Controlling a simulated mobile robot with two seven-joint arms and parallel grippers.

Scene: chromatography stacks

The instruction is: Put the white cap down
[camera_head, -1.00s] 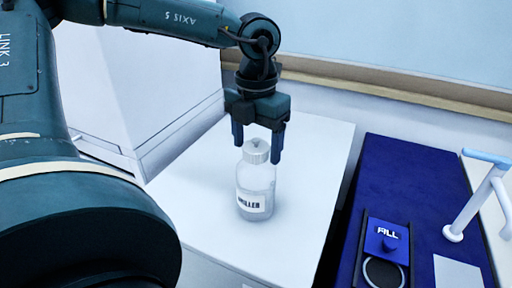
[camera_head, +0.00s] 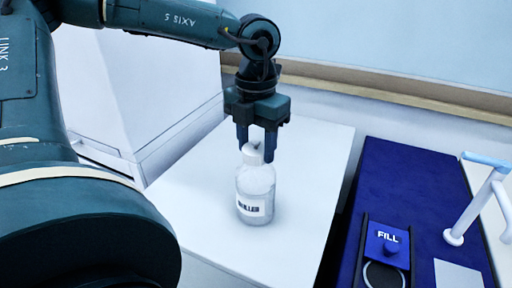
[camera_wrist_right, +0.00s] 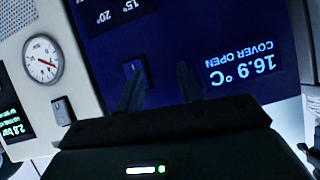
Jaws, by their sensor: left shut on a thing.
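The white cap (camera_head: 251,155) sits at the top of a clear bottle (camera_head: 255,185) with a printed label. I cannot tell whether the cap is still seated on the neck. My left gripper (camera_head: 256,150) points down over the bottle and is shut on the cap, one finger on each side. The right finger hides part of the cap. The bottle stands upright on a white worktop (camera_head: 310,165). In the right wrist view, my right gripper (camera_wrist_right: 160,82) has its two fingers apart with nothing between them, in front of a dark blue panel.
Right of the worktop is a blue surface (camera_head: 425,185) with a block marked FILL (camera_head: 387,243) and a white post (camera_head: 478,205). The worktop around the bottle is clear. The right wrist view shows a round gauge (camera_wrist_right: 42,60) and a display reading 16.9 °C, COVER OPEN (camera_wrist_right: 243,67).

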